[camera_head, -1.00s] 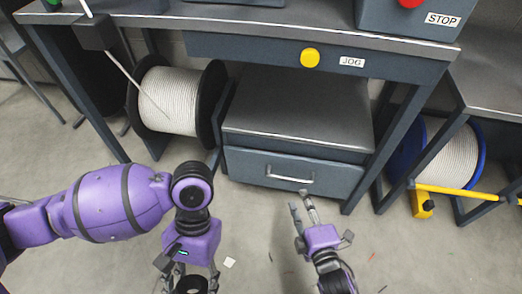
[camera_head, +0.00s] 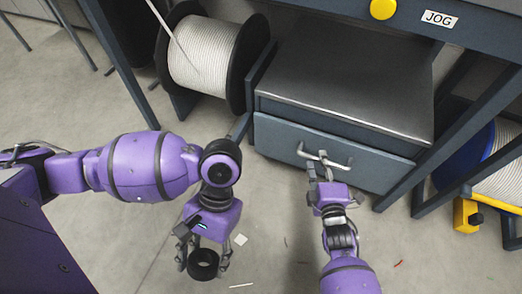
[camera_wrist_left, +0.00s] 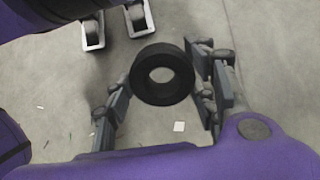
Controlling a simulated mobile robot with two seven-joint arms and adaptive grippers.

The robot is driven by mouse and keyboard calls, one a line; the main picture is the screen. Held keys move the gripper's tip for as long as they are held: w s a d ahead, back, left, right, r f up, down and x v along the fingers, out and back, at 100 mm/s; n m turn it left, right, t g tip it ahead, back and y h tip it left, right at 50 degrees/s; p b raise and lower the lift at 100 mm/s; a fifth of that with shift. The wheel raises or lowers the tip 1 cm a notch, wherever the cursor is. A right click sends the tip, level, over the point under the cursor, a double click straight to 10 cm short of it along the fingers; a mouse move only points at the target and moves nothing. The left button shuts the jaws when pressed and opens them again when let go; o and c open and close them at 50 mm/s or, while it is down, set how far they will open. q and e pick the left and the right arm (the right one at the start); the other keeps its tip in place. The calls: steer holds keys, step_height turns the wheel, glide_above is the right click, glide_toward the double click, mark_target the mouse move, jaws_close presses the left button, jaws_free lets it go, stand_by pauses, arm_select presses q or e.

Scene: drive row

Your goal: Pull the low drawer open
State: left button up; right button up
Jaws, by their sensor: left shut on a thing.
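The low drawer (camera_head: 285,137) is a grey-blue front with a silver bar handle (camera_head: 340,164), low in the cabinet under the bench. It looks shut or nearly so; I cannot tell if it has a gap. My right gripper (camera_head: 320,163) is at the handle, its fingertips overlapping the bar. I cannot tell whether its fingers are closed on it. My left gripper (camera_head: 203,262) is shut on a black ring (camera_head: 204,271), low over the floor at the left, away from the drawer. The ring also shows between the fingers in the left wrist view (camera_wrist_left: 136,82).
A white cable spool (camera_head: 200,58) stands left of the cabinet. A blue-rimmed spool (camera_head: 476,165) and a yellow item (camera_head: 467,215) are at the right, behind bench legs. The floor before the drawer is mostly clear, with small scraps (camera_head: 241,239).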

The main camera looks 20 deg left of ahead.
steer(key=shift+w+a+f, duration=0.1)
steer(key=shift+w+a, duration=0.15)
steer(key=shift+w, duration=0.4)
jaws_close()
